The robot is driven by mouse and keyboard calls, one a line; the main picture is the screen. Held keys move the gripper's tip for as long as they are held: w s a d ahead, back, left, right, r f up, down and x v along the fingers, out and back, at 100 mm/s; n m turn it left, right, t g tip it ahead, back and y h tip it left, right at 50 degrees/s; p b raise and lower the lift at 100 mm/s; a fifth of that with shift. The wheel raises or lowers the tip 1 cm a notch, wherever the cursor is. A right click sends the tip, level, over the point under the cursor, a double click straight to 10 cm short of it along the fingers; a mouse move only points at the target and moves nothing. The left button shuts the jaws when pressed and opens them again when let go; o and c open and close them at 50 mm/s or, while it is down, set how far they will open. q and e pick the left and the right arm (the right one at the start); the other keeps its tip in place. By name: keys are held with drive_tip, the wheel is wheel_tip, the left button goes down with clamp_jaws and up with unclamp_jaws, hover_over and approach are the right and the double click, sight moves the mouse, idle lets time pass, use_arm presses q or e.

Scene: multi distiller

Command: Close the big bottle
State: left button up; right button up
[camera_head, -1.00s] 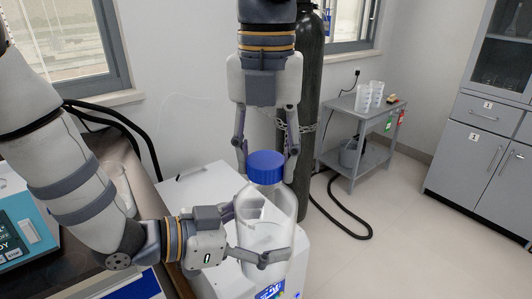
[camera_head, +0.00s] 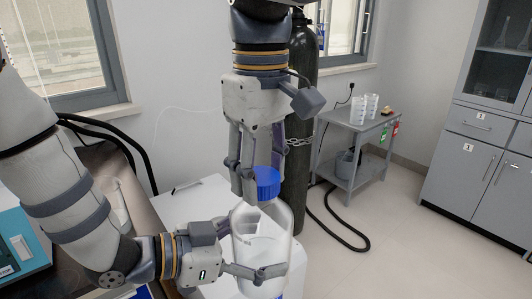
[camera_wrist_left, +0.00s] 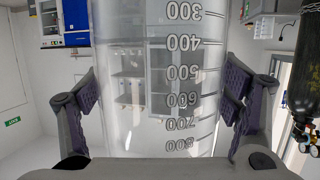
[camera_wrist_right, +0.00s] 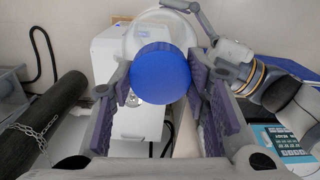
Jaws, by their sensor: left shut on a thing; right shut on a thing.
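The big bottle (camera_head: 262,225) is clear and stands upright in the head view, with a blue cap (camera_head: 268,181) on its top. My left gripper (camera_head: 262,271) is shut around the bottle's body from the left. In the left wrist view its fingers press on both sides of the graduated bottle wall (camera_wrist_left: 155,90). My right gripper (camera_head: 258,192) points down from above and is shut on the blue cap. In the right wrist view the cap (camera_wrist_right: 160,85) sits between its finger pads. How far the cap is threaded on the neck is hidden.
A dark gas cylinder (camera_head: 303,120) with a chain stands close behind my right gripper. A white box-shaped unit (camera_head: 190,205) is behind the bottle. A grey side table (camera_head: 350,130) with white cups is farther back. Open floor (camera_head: 400,220) lies to the right.

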drive_tip(key=shift+r, duration=0.1)
drive_tip(key=o, duration=1.3)
drive_tip(key=shift+c, duration=0.2)
drive_tip(key=shift+r, duration=2.25)
drive_tip(key=shift+c, duration=0.2)
drive_tip(key=n, duration=0.3)
drive_tip(key=shift+s+a+r, duration=0.1)
drive_tip(key=shift+a+r, duration=0.1)
drive_tip(key=shift+r, duration=0.1)
drive_tip(key=n, duration=0.2)
drive_tip(key=r+n, duration=0.1)
drive_tip(key=n, duration=0.3)
drive_tip(key=shift+r, duration=0.35)
drive_tip(key=n, duration=0.1)
drive_tip(key=r+n, duration=0.1)
drive_tip(key=n, duration=0.1)
drive_tip(key=shift+d+r+n, duration=0.1)
drive_tip(key=shift+d+n, duration=0.1)
drive_tip(key=shift+n, duration=0.1)
